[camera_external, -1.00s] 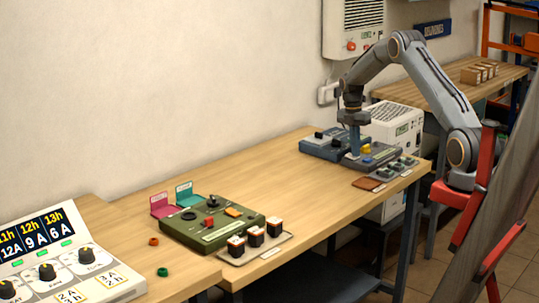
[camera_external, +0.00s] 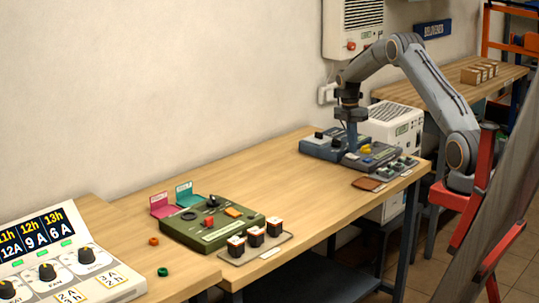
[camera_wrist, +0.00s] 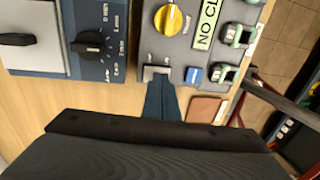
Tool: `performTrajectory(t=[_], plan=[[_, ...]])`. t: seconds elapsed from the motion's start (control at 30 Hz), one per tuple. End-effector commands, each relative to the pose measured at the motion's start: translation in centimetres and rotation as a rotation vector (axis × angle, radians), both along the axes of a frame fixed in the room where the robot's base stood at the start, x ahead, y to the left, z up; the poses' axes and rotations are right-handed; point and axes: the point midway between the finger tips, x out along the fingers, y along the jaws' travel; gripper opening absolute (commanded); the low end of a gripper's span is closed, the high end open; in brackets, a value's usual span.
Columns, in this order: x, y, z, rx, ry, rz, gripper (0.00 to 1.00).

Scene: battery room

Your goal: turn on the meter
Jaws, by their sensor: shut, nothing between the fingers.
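A grey device, which looks like the meter (camera_external: 383,154), sits near the right end of the bench; it also shows in the wrist view (camera_wrist: 178,48). It has a yellow knob (camera_wrist: 170,19), a small grey switch (camera_wrist: 156,73) and a blue button (camera_wrist: 193,75). My gripper (camera_external: 352,149) is shut and empty, pointing down at the left part of the device. In the wrist view, my gripper's tip (camera_wrist: 158,83) is right at the near edge of the grey switch, partly hiding it. I cannot tell whether they touch or how the switch is set.
A blue device (camera_external: 322,147) with a black dial (camera_wrist: 91,44) stands close on the left. Green-and-black parts (camera_wrist: 237,33) line the meter's right side, with a brown pad (camera_wrist: 206,109) in front. A green device (camera_external: 212,224) is farther left. The bench between is clear.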

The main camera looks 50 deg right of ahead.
Motion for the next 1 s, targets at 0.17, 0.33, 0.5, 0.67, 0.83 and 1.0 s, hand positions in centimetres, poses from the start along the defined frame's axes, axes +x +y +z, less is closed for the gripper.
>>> performTrajectory(t=[0.17, 0.33, 0.5, 0.67, 0.83, 1.0], plan=[[-0.4, 0.0, 3.7, -0.002, -0.004, 0.000, 0.00], [-0.6, 0.0, 7.0, -0.003, -0.006, -0.001, 0.00], [-1.1, 0.0, 10.2, -0.002, -0.004, -0.001, 0.00], [-1.4, 0.0, 12.2, -0.001, -0.003, 0.000, 0.00], [-1.5, 0.0, 13.0, 0.000, -0.001, 0.000, 0.00], [-1.5, 0.0, 13.1, 0.000, -0.001, 0.000, 0.00]])
